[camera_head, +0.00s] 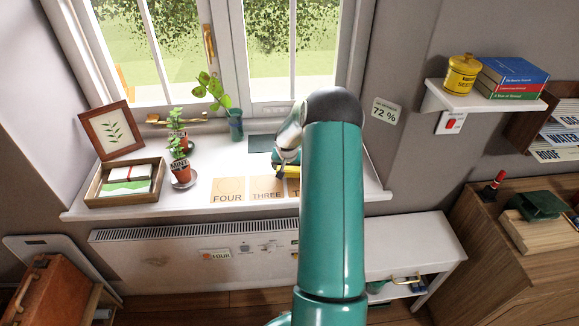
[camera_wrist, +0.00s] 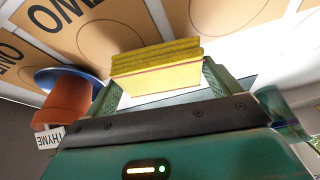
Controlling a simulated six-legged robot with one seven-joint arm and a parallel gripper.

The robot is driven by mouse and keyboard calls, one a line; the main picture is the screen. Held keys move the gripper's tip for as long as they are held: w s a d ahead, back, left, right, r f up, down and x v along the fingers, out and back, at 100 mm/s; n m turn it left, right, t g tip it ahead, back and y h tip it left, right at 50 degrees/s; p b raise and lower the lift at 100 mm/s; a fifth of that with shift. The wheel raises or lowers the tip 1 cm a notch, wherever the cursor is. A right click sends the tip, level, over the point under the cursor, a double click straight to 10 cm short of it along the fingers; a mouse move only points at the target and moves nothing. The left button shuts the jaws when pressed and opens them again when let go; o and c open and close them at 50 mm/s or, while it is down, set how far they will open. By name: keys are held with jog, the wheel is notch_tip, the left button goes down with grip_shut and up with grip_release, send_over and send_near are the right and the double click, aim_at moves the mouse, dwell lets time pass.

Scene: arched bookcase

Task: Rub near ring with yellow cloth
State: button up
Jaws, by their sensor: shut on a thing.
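My gripper (camera_wrist: 160,86) is shut on a folded yellow cloth (camera_wrist: 155,62), seen between its two green fingers in the wrist view. The wrist view shows a wooden card with a dark ring (camera_wrist: 107,40) just beyond the cloth, and part of another ringed card (camera_wrist: 228,12) at the top. The cloth overlaps the nearer card's edge in the picture; I cannot tell whether it touches. In the head view, the cloth (camera_head: 282,171) is low over the windowsill (camera_head: 140,205), beside cards marked FOUR (camera_head: 228,190) and THREE (camera_head: 266,188). My arm hides further cards.
A terracotta pot labelled THYME (camera_wrist: 66,102) on a blue saucer (camera_wrist: 62,77) stands close left in the wrist view. In the head view, a potted plant (camera_head: 180,168), a wooden tray (camera_head: 98,192), a picture frame (camera_head: 110,132) and a glass vase (camera_head: 236,125) occupy the sill's left and back.

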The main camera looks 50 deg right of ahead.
jog(key=shift+f, duration=0.8)
jog(key=shift+w+d+r, duration=0.1)
jog(key=shift+w+d, duration=1.2)
jog(key=shift+w, duration=0.25)
jog(key=shift+a, duration=0.1)
